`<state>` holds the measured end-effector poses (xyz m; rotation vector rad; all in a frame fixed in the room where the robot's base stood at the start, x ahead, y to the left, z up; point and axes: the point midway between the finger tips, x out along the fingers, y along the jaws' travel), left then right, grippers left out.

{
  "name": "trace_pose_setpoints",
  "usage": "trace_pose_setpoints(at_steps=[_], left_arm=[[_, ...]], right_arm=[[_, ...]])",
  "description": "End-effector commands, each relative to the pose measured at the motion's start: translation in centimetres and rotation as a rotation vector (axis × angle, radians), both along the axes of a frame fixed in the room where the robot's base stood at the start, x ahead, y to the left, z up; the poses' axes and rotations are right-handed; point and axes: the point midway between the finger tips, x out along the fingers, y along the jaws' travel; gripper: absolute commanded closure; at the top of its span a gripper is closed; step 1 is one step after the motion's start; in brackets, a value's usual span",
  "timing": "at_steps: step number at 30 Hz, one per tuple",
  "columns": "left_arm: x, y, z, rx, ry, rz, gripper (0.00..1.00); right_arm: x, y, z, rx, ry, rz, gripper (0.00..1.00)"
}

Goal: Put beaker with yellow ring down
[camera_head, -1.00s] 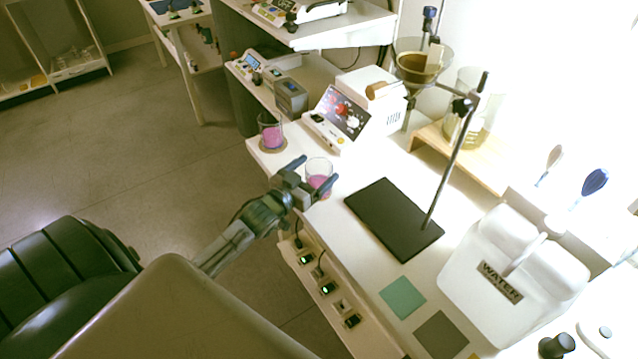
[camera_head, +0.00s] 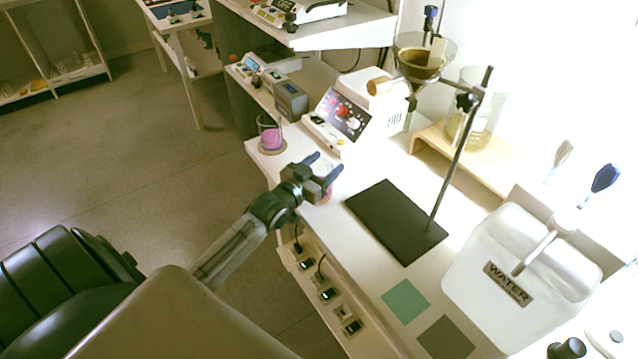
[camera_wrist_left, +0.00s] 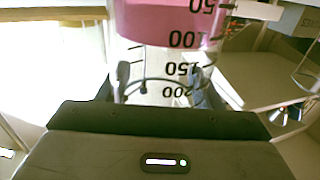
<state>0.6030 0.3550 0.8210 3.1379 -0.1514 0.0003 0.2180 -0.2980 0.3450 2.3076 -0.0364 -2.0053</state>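A clear beaker (camera_head: 325,170) with pink liquid is between the fingers of my left gripper (camera_head: 327,163), near the bench's left edge. In the left wrist view this beaker (camera_wrist_left: 165,66) fills the space between the fingers, its marks upside down in the picture. The fingers look shut on its sides. I cannot tell whether its base touches the bench, and no yellow ring can be made out on it. My right gripper is not in view.
A black stand base (camera_head: 395,222) with a slanting rod lies right of the held beaker. A white device (camera_head: 345,115) is behind. Green (camera_head: 405,301) and grey (camera_head: 446,338) squares lie in front, beside a white WATER container (camera_head: 525,260). Bare bench separates the beaker and stand.

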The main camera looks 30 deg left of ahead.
Motion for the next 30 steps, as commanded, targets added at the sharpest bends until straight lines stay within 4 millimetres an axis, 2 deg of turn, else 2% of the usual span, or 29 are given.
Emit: trace_pose_setpoints(at_steps=[1,6,7,17,25,30], left_arm=[[0.0,0.0,0.0,0.0,0.0,0.0,0.54],[0.0,0.0,0.0,0.0,-0.001,0.0,0.88],[0.0,0.0,0.0,0.0,-0.001,0.0,0.9],[0.0,0.0,0.6,0.001,-0.001,-0.001,0.9],[0.0,0.0,4.0,0.003,-0.004,-0.002,0.9],[-3.4,-2.3,3.8,-0.002,0.0,-0.002,0.9]], right_arm=[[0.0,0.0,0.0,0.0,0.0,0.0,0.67],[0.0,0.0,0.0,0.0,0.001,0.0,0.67],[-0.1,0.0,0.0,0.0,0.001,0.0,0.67],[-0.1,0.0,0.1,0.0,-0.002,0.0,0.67],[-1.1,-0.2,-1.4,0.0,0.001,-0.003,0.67],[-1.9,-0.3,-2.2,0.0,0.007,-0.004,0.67]])
